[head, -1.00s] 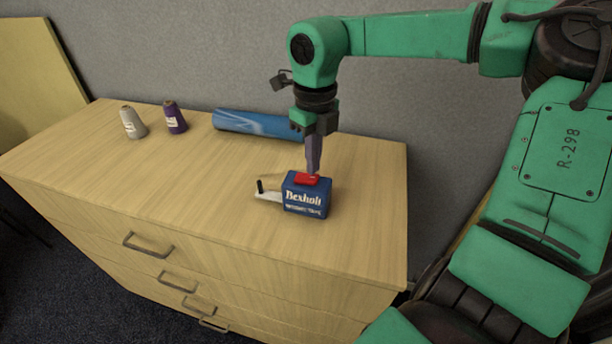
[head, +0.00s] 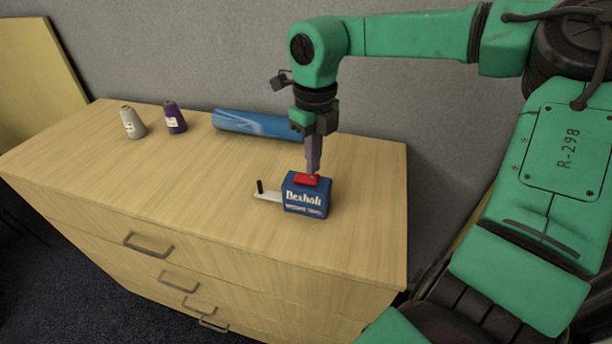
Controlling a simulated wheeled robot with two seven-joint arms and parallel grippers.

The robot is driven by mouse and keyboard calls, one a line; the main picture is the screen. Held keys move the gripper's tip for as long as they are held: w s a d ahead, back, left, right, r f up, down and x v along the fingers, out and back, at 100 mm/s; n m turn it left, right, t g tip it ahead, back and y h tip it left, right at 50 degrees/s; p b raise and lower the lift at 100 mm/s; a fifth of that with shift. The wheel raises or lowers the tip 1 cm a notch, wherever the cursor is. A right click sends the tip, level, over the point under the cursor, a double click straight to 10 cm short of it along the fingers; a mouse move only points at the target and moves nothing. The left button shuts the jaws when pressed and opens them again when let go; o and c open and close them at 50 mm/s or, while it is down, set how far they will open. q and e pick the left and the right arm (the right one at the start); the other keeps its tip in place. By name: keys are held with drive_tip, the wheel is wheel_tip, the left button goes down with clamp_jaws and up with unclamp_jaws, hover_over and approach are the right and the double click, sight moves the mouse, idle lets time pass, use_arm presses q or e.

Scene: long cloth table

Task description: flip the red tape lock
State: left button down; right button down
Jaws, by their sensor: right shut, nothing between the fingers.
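A blue box-shaped tape measure (head: 306,200) with white lettering stands on the wooden dresser top. A white crank with a black knob (head: 262,190) sticks out from its left side. The red lock (head: 306,180) lies on top of the box. My right gripper (head: 313,170) points straight down with its fingers shut and empty. Its fingertips are at the back edge of the red lock; I cannot tell whether they touch it. My left gripper is not in view.
A grey thread cone (head: 133,123) and a purple thread cone (head: 174,117) stand at the back left. A blue roll (head: 255,123) lies along the back, behind my right gripper. The dresser top (head: 150,185) is clear at the left and front.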

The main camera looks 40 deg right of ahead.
sight(313, 178)
drive_tip(key=shift+s+f+b, duration=0.1)
drive_tip(key=shift+f+b, duration=0.8)
drive_tip(key=shift+f, duration=0.15)
idle(0.4)
drive_tip(key=shift+r, duration=0.1)
wheel_tip(313, 178, up, 7)
drive_tip(key=p, duration=0.5)
idle(0.5)
